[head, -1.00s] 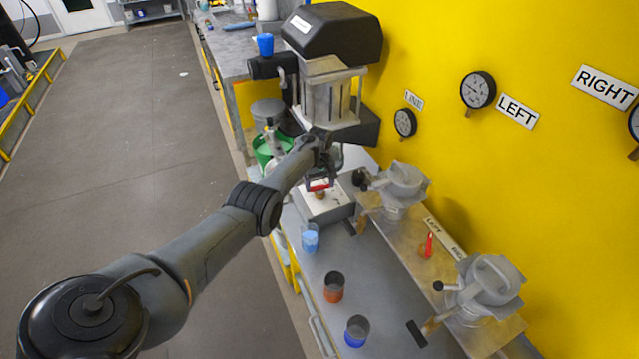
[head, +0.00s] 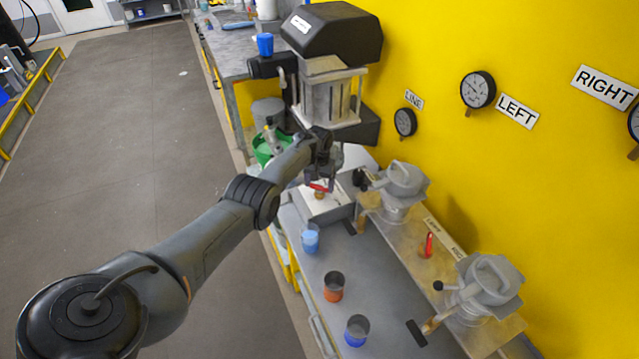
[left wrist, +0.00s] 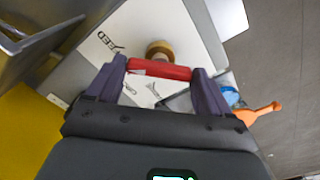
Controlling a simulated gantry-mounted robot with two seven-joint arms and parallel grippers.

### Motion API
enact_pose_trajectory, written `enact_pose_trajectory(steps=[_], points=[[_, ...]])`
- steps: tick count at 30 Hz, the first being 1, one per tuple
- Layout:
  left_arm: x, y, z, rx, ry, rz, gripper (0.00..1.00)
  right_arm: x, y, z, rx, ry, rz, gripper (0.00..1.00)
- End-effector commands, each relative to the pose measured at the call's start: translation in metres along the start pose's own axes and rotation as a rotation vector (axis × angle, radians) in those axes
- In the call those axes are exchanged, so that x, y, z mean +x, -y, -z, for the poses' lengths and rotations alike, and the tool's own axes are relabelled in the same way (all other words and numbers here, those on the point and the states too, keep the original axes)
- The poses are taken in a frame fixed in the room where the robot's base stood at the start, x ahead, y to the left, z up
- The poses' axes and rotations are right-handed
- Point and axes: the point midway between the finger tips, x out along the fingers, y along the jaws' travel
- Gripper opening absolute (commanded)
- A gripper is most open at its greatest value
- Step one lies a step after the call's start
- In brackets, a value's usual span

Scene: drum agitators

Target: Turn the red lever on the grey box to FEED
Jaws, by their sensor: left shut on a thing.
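The grey box (head: 335,212) with a white top stands on the bench below the large machine. Its red lever (head: 319,188) sits over a brass pivot (head: 319,196). My left gripper (head: 320,182) is at the box, shut on the lever. In the left wrist view the red lever (left wrist: 160,69) lies crosswise between the two fingers, beside the brass pivot (left wrist: 160,48). The FEED label (left wrist: 108,41) is on the white top, left of the pivot there. Other lettering close to the fingers is partly hidden. My right gripper is not in view.
A light blue cup (head: 310,240), a brown cup (head: 334,288) and a blue cup (head: 356,331) stand along the bench. A yellow wall rises behind.

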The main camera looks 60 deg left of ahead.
Motion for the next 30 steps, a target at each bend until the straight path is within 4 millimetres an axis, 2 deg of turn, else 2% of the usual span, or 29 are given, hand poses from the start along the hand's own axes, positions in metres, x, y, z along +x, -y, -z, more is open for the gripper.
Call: enact_pose_trajectory(steps=[14, 15, 18, 26, 30], points=[[0.001, 0.0, -0.001, 0.019, 0.001, 0.001, 0.5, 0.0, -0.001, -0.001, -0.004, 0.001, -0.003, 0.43], [0.001, 0.0, 0.0, 0.019, 0.001, 0.001, 0.84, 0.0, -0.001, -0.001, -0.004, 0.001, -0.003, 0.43], [0.001, 0.0, 0.0, 0.018, 0.001, 0.0, 0.99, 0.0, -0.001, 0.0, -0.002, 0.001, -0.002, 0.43], [-0.001, 0.0, 0.0, 0.016, 0.0, 0.0, 1.0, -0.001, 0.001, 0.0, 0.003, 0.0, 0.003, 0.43], [-0.011, 0.0, 0.0, 0.016, 0.0, 0.0, 1.0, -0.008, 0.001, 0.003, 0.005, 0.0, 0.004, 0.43]])
